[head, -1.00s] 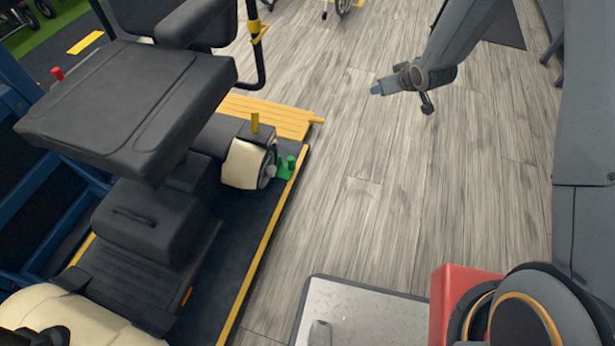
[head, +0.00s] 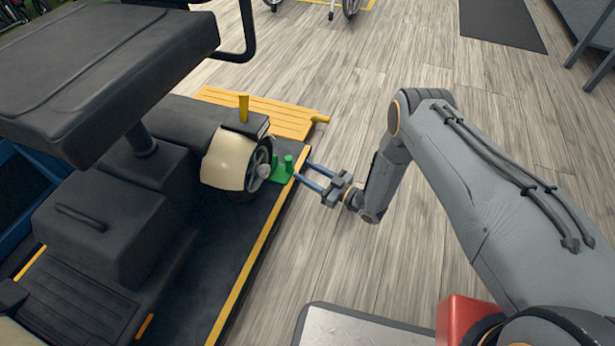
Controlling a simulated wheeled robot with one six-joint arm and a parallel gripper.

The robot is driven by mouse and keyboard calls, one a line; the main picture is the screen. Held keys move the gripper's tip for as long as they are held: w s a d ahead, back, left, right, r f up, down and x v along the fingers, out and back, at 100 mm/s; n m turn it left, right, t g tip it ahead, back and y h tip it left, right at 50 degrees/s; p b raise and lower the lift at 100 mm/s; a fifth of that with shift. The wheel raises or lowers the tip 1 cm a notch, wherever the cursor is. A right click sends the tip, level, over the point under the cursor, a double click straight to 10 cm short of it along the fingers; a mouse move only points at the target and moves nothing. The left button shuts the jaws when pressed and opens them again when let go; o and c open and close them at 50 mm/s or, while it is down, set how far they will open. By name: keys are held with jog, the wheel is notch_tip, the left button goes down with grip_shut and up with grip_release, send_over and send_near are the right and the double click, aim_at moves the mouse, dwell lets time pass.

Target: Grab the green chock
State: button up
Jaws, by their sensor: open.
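The green chock (head: 284,171) sits on the dark platform by the scooter's cream-fendered wheel (head: 262,166), at the platform's yellow-striped edge. It has a short upright green knob. My gripper (head: 303,173) is open, with its two blue-grey fingers pointing left at the chock from the right. The fingertips are close to the chock, near the yellow edge. I cannot tell whether they touch it or reach around it. The chock's far side is partly hidden by the wheel.
The scooter's black seat (head: 100,70) and body fill the left. A yellow slatted ramp (head: 270,118) lies behind the wheel. A metal plate (head: 350,330) and red block (head: 465,318) are at the front. The wooden floor (head: 330,245) between them and my gripper is clear.

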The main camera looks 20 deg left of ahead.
aim_at(289, 162)
jog(key=shift+a, duration=0.1)
dwell(0.3)
jog(key=shift+b+x, duration=1.5)
jog(key=shift+x, duration=2.3)
jog(key=shift+f, duration=0.1)
grip_shut()
